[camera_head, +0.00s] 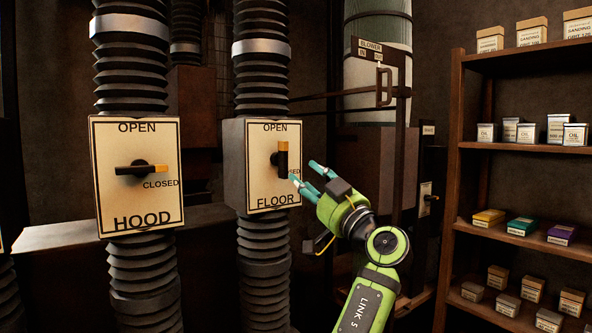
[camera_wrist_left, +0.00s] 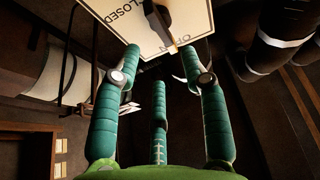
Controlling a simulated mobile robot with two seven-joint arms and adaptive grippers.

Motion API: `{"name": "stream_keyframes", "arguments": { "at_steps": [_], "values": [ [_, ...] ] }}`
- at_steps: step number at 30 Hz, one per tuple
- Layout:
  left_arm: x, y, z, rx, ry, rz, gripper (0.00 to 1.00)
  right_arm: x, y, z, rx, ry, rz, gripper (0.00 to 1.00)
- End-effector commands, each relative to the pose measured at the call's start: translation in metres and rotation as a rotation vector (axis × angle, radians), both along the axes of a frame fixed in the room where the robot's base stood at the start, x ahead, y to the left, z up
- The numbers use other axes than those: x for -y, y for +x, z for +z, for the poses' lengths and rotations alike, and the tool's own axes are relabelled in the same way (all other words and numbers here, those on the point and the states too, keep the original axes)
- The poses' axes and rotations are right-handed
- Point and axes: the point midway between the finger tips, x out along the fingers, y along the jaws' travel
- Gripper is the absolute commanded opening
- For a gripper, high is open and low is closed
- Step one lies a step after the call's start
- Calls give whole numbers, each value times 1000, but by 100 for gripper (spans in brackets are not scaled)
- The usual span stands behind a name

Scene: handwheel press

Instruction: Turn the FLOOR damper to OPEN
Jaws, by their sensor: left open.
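The FLOOR damper is a cream plate (camera_head: 272,196) on a grey box, marked OPEN at the top and CLOSED at the right. Its dark lever (camera_head: 283,160) with a yellow tip stands upright, tip up toward OPEN. The lever also shows at the top of the left wrist view (camera_wrist_left: 161,24), pointing toward the word OPEN. My left gripper (camera_head: 303,171) is open and empty, just right of the lever, with its teal fingers toward the plate. In the left wrist view its fingers (camera_wrist_left: 161,52) are spread apart below the lever. My right gripper is in neither view.
The HOOD damper (camera_head: 138,175) is at the left, its lever level and pointing at CLOSED. Ribbed ducts (camera_head: 263,265) run above and below both boxes. A blower housing (camera_head: 375,100) with a metal handle stands behind my arm. A shelf (camera_head: 500,146) with small boxes stands at the right.

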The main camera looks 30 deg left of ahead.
Motion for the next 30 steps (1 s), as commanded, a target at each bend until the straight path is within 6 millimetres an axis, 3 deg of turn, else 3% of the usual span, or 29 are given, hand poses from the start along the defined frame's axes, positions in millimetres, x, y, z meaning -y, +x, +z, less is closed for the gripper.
{"name": "stream_keyframes", "arguments": {
  "at_steps": [3, 9, 26, 30],
  "values": [
    [20, -8, -9, 0, -1, -2, 44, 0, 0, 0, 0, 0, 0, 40],
    [38, -16, -17, 0, 0, 1, 44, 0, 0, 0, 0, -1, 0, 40],
    [40, -17, -18, -1, -1, 0, 44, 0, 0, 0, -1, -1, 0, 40],
    [39, -4, -45, -64, -7, -25, 44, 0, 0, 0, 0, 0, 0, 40]
  ]
}}
